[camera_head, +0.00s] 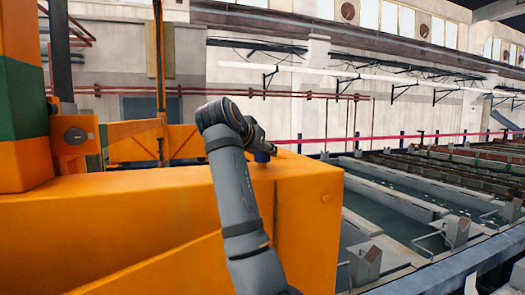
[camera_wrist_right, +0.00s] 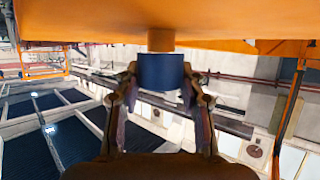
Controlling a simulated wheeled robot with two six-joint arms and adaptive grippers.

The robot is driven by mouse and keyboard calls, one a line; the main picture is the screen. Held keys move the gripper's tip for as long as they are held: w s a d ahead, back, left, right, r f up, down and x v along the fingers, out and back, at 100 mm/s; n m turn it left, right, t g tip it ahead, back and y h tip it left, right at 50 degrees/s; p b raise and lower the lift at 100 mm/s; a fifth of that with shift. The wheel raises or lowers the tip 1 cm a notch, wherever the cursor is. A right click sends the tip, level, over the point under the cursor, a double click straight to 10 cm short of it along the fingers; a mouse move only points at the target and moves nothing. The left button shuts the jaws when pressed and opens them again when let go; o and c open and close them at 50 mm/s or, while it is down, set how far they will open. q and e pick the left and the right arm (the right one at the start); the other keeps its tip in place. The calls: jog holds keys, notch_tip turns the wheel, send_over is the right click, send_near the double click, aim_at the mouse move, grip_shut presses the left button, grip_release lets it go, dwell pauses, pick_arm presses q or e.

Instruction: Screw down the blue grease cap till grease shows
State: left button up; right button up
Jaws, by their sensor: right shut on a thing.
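The blue grease cap (camera_wrist_right: 161,72) is a short dark-blue cylinder in the wrist view. It sits on a brownish-orange stem (camera_wrist_right: 161,40) that meets the orange housing (camera_head: 305,190). In the head view the cap (camera_head: 262,156) shows as a small blue piece on top of the housing, partly hidden by my wrist. My right gripper (camera_wrist_right: 159,84) is shut on the cap, with one finger on each side of it. I make out no grease around the cap. My left gripper is in neither view.
An orange post with a green band (camera_head: 22,100) and an orange frame stand at the left. Plating tanks (camera_head: 400,212) with walkways and a rail lie beyond the housing at the right. The housing top around the cap looks clear.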

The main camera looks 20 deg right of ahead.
dwell(0.5)
jog(key=o, duration=1.2)
notch_tip(320, 180, up, 10)
jog(key=shift+s+f, duration=0.1)
